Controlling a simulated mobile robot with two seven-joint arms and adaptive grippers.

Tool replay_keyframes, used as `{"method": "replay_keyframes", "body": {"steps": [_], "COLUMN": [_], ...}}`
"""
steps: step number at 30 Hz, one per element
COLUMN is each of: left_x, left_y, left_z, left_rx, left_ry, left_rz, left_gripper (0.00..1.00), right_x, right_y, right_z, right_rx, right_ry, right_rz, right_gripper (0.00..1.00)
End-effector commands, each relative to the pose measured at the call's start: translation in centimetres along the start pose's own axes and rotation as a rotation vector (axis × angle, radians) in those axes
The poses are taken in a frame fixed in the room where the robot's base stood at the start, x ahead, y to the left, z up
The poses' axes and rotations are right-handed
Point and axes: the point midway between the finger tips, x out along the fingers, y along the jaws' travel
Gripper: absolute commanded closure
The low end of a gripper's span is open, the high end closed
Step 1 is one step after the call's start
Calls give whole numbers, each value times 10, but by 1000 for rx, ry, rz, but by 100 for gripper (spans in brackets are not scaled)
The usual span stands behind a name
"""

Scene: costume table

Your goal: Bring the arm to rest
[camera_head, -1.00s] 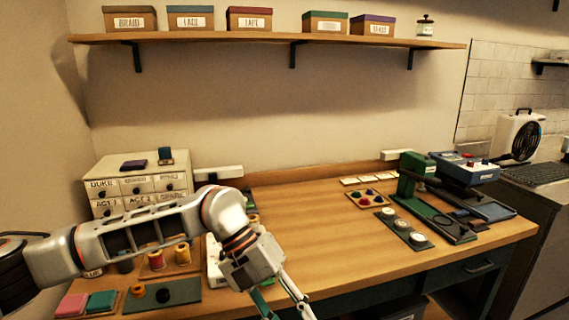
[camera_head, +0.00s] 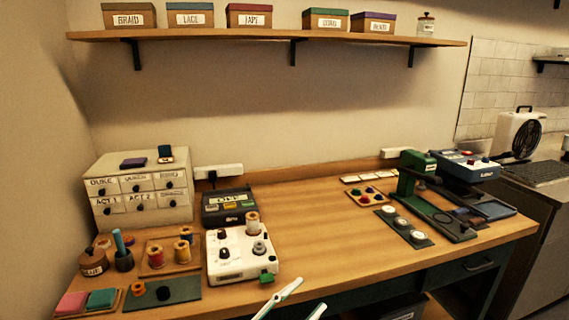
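My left gripper (camera_head: 291,303) shows only by its two fingers at the bottom edge of the head view, in front of the table's front edge. The fingers are spread apart with nothing between them. The rest of that arm is out of view. My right gripper is not in view. The wooden table (camera_head: 320,220) stands in front of me, and its middle is bare.
A white machine (camera_head: 225,262) with a thread spool stands near the front edge, left of centre. Behind it is a dark box (camera_head: 228,205). A small drawer cabinet (camera_head: 125,172) stands at the left. A green press (camera_head: 410,180) stands at the right.

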Motion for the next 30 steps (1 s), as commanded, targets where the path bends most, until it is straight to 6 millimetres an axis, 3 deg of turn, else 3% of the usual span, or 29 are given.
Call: {"method": "replay_keyframes", "body": {"steps": [3,9,13,18,21,24,30], "left_x": [-53,-164,-239,-326,-361,-381,-389], "left_y": [-3,14,36,68,82,90,94], "left_z": [55,133,164,182,185,186,186], "left_rx": [-99,-237,-315,-397,-430,-448,-456], "left_ry": [-212,-566,-769,-985,-1068,-1116,-1136], "left_rz": [-120,-252,-296,-322,-327,-328,-327], "left_gripper": [64,64,64,64,64,64,64], "right_x": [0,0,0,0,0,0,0], "right_y": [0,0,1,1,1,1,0], "right_z": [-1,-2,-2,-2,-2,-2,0], "right_rx": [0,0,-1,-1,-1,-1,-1], "right_ry": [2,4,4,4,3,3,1], "right_rz": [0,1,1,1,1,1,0], "right_gripper": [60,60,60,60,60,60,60]}}
